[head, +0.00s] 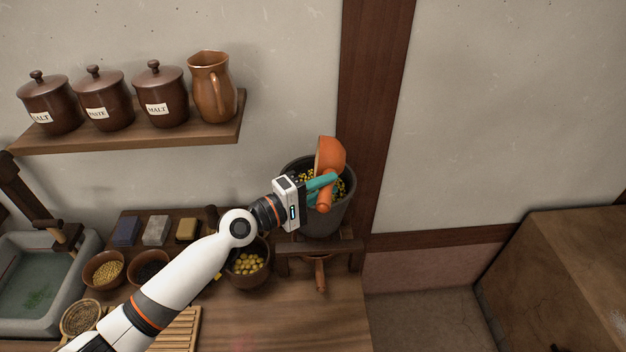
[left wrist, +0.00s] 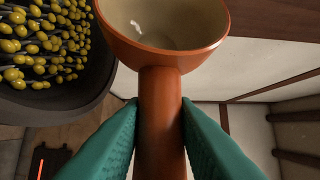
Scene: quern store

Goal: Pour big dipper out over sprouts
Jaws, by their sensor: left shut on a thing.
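The big dipper (head: 331,154) is orange-brown, with a round bowl and a thick handle. My left gripper (head: 324,186) has teal fingers shut on the dipper's handle (left wrist: 160,115). In the head view the bowl is tipped on its side, above the far right rim of a dark grey pot (head: 328,220). Yellow-headed sprouts (head: 341,187) fill the pot; they also show in the left wrist view (left wrist: 45,45). The bowl's pale inside (left wrist: 165,18) looks empty apart from a small light patch, though part is cut off. My right gripper is out of view.
A shelf (head: 130,135) with lidded jars and a jug (head: 212,90) hangs at upper left. Bowls, including one of yellow pieces (head: 247,264), stand left of the pot. A dark post (head: 372,110) rises close behind it. A sink (head: 35,290) is far left.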

